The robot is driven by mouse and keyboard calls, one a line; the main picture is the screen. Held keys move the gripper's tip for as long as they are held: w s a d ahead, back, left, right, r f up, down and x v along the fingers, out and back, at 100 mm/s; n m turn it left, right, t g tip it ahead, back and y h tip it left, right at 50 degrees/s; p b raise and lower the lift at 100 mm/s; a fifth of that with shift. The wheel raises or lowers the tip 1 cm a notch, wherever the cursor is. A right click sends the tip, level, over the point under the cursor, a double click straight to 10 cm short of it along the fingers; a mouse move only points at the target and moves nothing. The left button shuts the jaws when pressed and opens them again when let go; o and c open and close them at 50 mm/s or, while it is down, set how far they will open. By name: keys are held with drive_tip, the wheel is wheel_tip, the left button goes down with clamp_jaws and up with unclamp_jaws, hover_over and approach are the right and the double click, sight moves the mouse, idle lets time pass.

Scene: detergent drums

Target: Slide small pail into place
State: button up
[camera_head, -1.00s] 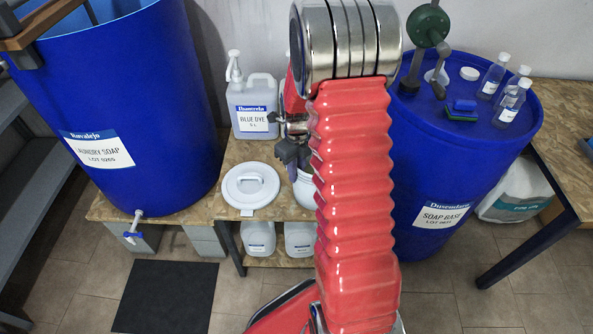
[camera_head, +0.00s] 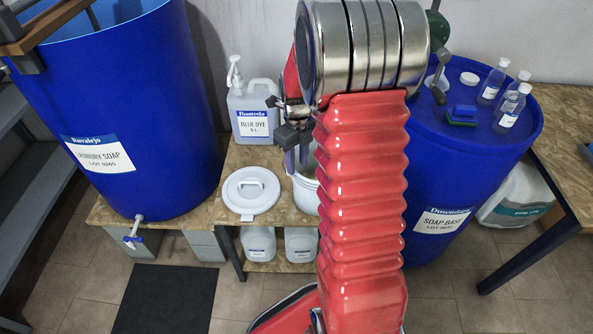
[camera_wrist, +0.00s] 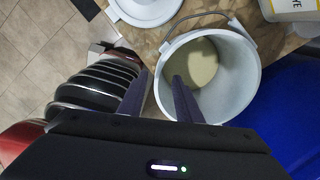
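The small pail (camera_wrist: 227,112) is white and open-topped, with a wire handle and pale contents at the bottom. In the head view the pail (camera_head: 306,196) stands on the wooden bench, partly hidden by my arm. My gripper (camera_wrist: 160,75) is open at the pail's near-left rim. Its left finger is outside the wall and its right finger is inside the mouth, with a gap between them. In the head view my gripper (camera_head: 297,155) points down at the pail's rim.
A white lid (camera_head: 250,203) lies left of the pail. A blue dye jug (camera_head: 253,95) stands behind. Large blue drums stand at left (camera_head: 140,110) and right (camera_head: 470,165). Two jugs sit on the lower shelf (camera_head: 280,267).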

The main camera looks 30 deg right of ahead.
wheel_tip(320, 180, up, 7)
idle(0.3)
idle(0.5)
